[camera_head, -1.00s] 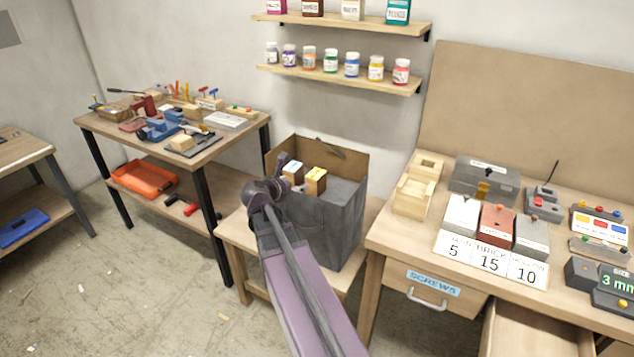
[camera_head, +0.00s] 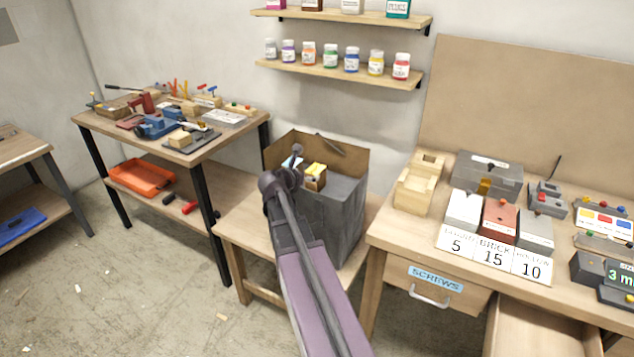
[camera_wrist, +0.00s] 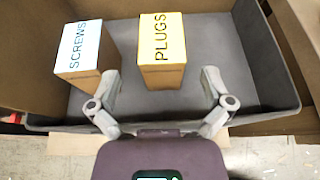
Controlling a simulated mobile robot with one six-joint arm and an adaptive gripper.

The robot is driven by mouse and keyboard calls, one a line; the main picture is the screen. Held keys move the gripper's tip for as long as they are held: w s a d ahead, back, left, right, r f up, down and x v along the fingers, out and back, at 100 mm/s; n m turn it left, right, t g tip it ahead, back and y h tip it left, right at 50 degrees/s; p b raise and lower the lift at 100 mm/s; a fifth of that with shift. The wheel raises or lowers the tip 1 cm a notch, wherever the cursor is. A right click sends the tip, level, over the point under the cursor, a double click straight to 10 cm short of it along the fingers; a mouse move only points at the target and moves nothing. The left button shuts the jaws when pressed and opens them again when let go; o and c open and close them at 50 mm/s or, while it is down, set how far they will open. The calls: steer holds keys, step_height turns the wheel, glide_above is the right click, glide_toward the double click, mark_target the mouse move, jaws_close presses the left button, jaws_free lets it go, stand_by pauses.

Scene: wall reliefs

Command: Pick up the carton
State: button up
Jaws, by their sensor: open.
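Two small cartons stand in a grey open bin (camera_head: 345,215). One has a yellow top reading "PLUGS" (camera_wrist: 161,52); it also shows in the head view (camera_head: 314,177). The other has a pale blue-white top reading "SCREWS" (camera_wrist: 82,55) and stands left of it; in the head view my arm mostly hides it. My gripper (camera_wrist: 160,92) is open and empty above the bin's near edge. In the wrist view the PLUGS carton lies ahead, between the lines of the two fingers. The SCREWS carton is beside the left finger. Neither carton is visibly held.
The bin stands on a low wooden table (camera_head: 240,240) with raised brown panels behind it. A tool bench (camera_head: 235,136) is on the left and a workbench (camera_head: 385,235) with boxes is on the right. Jars stand on wall shelves (camera_head: 340,72) above.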

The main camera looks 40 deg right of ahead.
mark_target(311, 172)
steer(key=shift+w+d+f, duration=0.15)
steer(key=shift+d+f, duration=0.05)
steer(key=shift+d, duration=0.25)
steer(key=shift+d, duration=0.1)
steer(key=shift+b+x, duration=0.9)
steer(key=shift+x, duration=1.65)
steer(key=shift+r, duration=0.15)
steer(key=c, duration=1.3)
